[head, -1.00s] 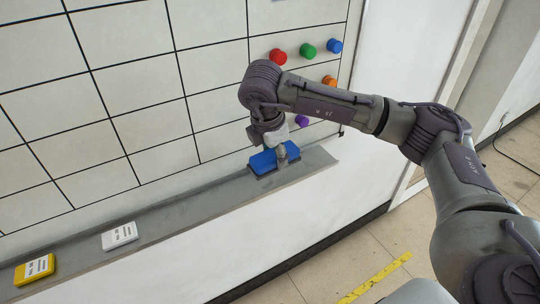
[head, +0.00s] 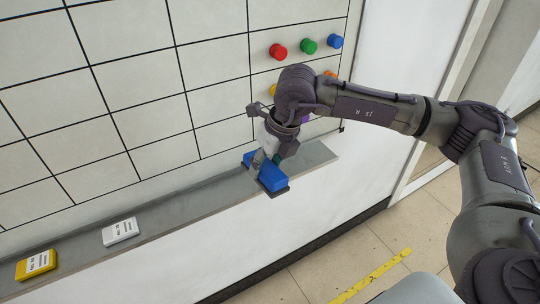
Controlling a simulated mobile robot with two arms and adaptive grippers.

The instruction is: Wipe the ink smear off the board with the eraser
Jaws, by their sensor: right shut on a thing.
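The eraser (head: 270,174) is a blue block with a dark underside. My right gripper (head: 266,163) is shut on it and holds it tilted at the right part of the grey ledge, apparently just above it. The board (head: 110,75) is white with a black grid and fills the upper left. No ink smear is visible on the part of the board in view; my right arm hides some of its right side. My left gripper is not in view.
Red (head: 278,52), green (head: 309,46) and blue (head: 335,41) round magnets sit on the board's upper right, with others partly hidden by my arm. The ledge (head: 185,203) holds a white box (head: 120,231) and a yellow box (head: 36,264). Its middle is clear.

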